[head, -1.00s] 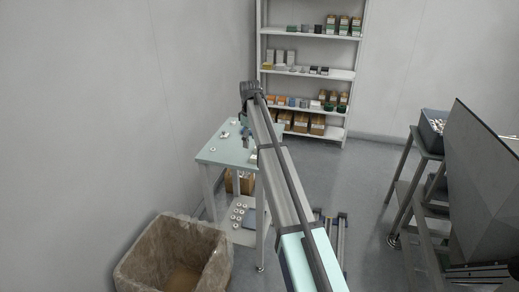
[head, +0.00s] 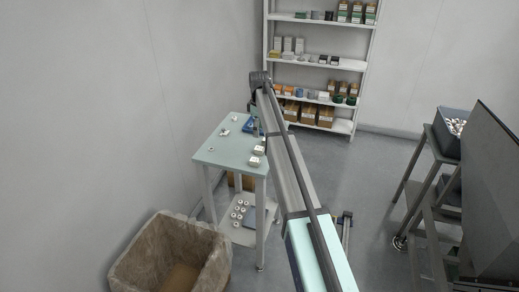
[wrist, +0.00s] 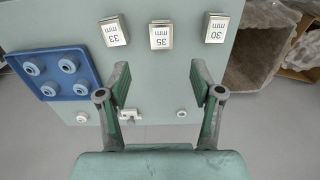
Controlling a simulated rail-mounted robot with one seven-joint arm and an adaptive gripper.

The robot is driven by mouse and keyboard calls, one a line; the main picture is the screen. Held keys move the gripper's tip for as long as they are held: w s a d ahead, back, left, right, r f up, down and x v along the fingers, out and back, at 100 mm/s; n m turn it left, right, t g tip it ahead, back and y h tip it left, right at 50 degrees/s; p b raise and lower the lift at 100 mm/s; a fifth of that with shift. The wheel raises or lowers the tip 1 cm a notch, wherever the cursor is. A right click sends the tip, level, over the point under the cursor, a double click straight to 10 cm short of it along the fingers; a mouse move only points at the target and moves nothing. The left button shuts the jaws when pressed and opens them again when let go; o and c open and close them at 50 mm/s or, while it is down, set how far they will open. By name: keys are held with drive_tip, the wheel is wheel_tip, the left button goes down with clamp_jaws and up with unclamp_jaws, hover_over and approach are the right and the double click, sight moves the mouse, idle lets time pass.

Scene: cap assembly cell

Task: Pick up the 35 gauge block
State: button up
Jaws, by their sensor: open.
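The 35 gauge block (wrist: 161,36) lies in the wrist view between two similar blocks, with its "35 mm" label upside down in the picture. The 33 block (wrist: 113,31) is to its left and the 30 block (wrist: 216,29) to its right. All three lie on the pale green table (wrist: 268,45). My gripper (wrist: 160,72) is open and empty, with the 35 block beyond the gap between its fingertips and apart from them. In the head view my gripper (head: 255,127) is over the table's far right part, and the block labels are too small to read.
In the wrist view a blue tray (wrist: 83,55) with round parts lies left of the blocks, and small white parts (wrist: 181,114) lie near the table edge. A rough bin (head: 150,265) stands before the table. A shelf rack (head: 306,57) stands behind.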

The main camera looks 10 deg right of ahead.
drive_tip(key=p, duration=0.1)
hover_over(259, 148)
wheel_tip(259, 148, down, 5)
drive_tip(key=shift+w+f, duration=0.1)
drive_tip(key=shift+w, duration=0.05)
drive_tip(key=shift+d+f+p, duration=0.1)
drive_tip(key=shift+f+p, duration=1.25)
drive_tip(key=shift+f, duration=1.25)
clamp_jaws()
